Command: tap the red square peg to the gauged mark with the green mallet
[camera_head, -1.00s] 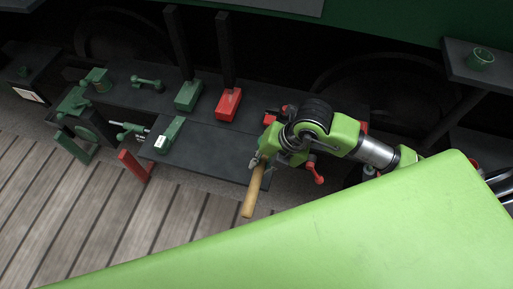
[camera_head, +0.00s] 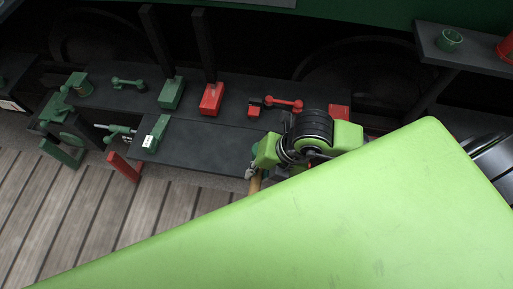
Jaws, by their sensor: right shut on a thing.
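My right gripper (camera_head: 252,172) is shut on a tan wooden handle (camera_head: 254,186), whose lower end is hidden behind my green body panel. The handle's head is not clearly visible, so I cannot confirm from this view that it is the green mallet. I cannot tell which red part is the square peg. A red block (camera_head: 211,100) with a tall dark post stands on the dark bench, and a smaller red block (camera_head: 253,111) is to its right. Another red block (camera_head: 339,111) shows behind my right arm. No gauged mark can be made out. My left gripper is not in view.
The dark bench (camera_head: 205,147) has a clear front part. A green block (camera_head: 171,94) with a post, a green block with a white label (camera_head: 155,138) and a red lever (camera_head: 284,104) are on it. A red bar (camera_head: 124,167) stands at its front edge. A green cup (camera_head: 449,40) is on the right shelf.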

